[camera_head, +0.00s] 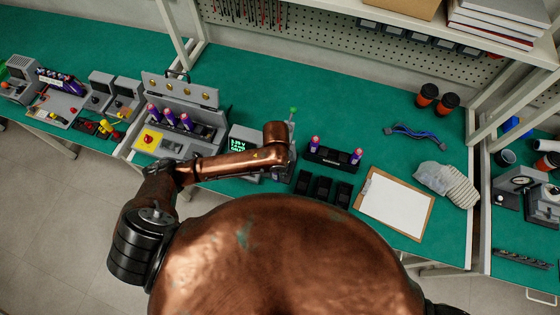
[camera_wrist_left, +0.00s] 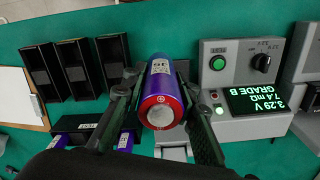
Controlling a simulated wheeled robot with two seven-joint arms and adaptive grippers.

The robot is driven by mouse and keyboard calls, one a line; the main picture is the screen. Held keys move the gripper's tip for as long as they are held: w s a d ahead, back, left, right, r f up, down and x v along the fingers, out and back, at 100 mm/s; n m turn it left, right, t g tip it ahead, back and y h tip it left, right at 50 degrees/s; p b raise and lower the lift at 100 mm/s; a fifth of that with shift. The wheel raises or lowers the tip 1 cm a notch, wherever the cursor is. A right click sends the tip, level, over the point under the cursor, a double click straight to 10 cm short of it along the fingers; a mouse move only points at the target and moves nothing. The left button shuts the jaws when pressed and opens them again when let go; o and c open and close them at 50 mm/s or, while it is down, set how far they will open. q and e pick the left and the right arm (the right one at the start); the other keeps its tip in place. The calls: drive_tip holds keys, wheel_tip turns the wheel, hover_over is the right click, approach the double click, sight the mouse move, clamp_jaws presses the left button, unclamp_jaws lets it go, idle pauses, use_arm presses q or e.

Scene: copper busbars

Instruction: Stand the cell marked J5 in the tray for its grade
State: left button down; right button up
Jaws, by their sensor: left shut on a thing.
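My left gripper (camera_wrist_left: 158,100) is shut on a purple cell (camera_wrist_left: 165,88) with a red end ring and a white label; the label's mark is sideways and hard to read. In the head view my left arm largely hides this gripper and the cell, between the tester (camera_head: 240,139) and the trays. The tester (camera_wrist_left: 255,99) display reads 3.29 V, 7.4 mΩ, GRADE B. Three black trays (camera_head: 323,189) stand side by side on the bench; they look empty, also in the left wrist view (camera_wrist_left: 78,68). My right gripper is not in view.
A black rack (camera_head: 330,156) holds two purple cells behind the trays. A clipboard (camera_head: 395,203) lies to their right. A grey open-lidded station (camera_head: 180,95) with several cells stands left of the tester. Blue cable (camera_head: 415,134) and cups lie farther back; green bench between is free.

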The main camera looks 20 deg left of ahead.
use_arm(q)
drive_tip(key=s+r, duration=0.2)
drive_tip(key=s, duration=0.2)
drive_tip(key=w+d+f+p, duration=0.1)
drive_tip(key=d+f+p, duration=0.2)
drive_tip(key=d, duration=0.6)
drive_tip(key=w+d+f+p, duration=0.1)
drive_tip(key=d+f+p, duration=0.2)
drive_tip(key=d+f, duration=0.3)
drive_tip(key=d, duration=0.4)
drive_tip(key=shift+w+d+f, duration=0.15)
drive_tip(key=shift+w+f, duration=0.05)
drive_tip(key=shift+w, duration=0.1)
drive_tip(key=shift+f, duration=0.1)
drive_tip(key=shift+f+b, duration=0.55)
drive_tip(key=shift+f, duration=0.9)
